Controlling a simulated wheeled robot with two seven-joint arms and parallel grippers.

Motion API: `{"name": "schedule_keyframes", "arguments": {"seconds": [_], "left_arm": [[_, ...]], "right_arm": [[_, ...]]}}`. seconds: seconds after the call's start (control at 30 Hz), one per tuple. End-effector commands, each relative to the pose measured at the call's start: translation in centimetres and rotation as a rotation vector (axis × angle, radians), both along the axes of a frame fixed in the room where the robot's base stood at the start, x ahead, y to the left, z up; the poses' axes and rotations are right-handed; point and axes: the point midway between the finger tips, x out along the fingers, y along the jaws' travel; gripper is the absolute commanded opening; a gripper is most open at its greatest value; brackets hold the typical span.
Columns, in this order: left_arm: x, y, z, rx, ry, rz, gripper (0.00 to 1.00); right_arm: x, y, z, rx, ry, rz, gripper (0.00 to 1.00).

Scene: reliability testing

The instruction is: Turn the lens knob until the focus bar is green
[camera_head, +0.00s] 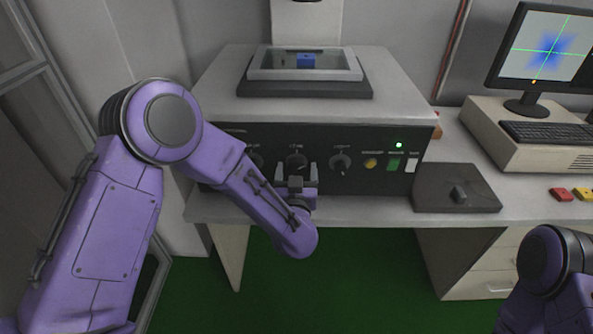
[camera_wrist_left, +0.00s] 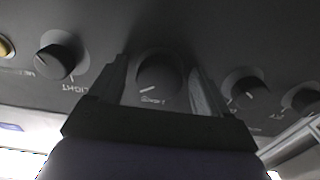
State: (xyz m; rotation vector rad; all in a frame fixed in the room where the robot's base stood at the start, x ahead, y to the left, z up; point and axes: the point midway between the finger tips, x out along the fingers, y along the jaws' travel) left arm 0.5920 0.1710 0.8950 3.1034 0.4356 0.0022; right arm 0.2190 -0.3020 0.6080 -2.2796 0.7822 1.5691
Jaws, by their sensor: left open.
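A row of black knobs sits on the machine's dark front panel (camera_head: 370,185). My left gripper (camera_head: 296,170) is open at the middle knob (camera_head: 297,160). In the left wrist view, this knob (camera_wrist_left: 158,76) lies between the two open fingers, with gaps showing at both sides. Its label is too small to read, so I cannot tell if it is the lens knob. The monitor (camera_head: 542,48) shows a blue patch with a green cross and a small orange mark (camera_head: 534,82) at its lower edge. I cannot make out a focus bar. My right gripper is out of view.
A neighbouring knob (camera_head: 340,163) is right of the gripper; in the left wrist view, the knob (camera_wrist_left: 62,55) labelled LIGHT is at the left. Yellow (camera_head: 371,163) and green (camera_head: 393,165) buttons sit further right. A dark pad (camera_head: 455,190) and keyboard (camera_head: 545,132) lie on the right.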

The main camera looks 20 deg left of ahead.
Motion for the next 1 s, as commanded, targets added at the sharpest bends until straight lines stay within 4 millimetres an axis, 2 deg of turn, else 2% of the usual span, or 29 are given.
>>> {"name": "schedule_keyframes", "arguments": {"seconds": [0.13,0.3,0.67,1.0], "left_arm": [[0.0,0.0,0.0,0.0,0.0,0.0,0.78],[0.0,0.0,0.0,0.0,0.0,0.0,0.22],[0.0,0.0,-0.1,-0.04,-0.01,0.0,0.22],[0.0,-0.1,-0.1,-0.261,-0.075,0.002,0.22]], "right_arm": [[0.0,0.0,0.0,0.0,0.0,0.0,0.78],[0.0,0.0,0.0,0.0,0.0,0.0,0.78],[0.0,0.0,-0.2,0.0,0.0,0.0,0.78],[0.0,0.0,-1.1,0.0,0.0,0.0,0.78]]}}
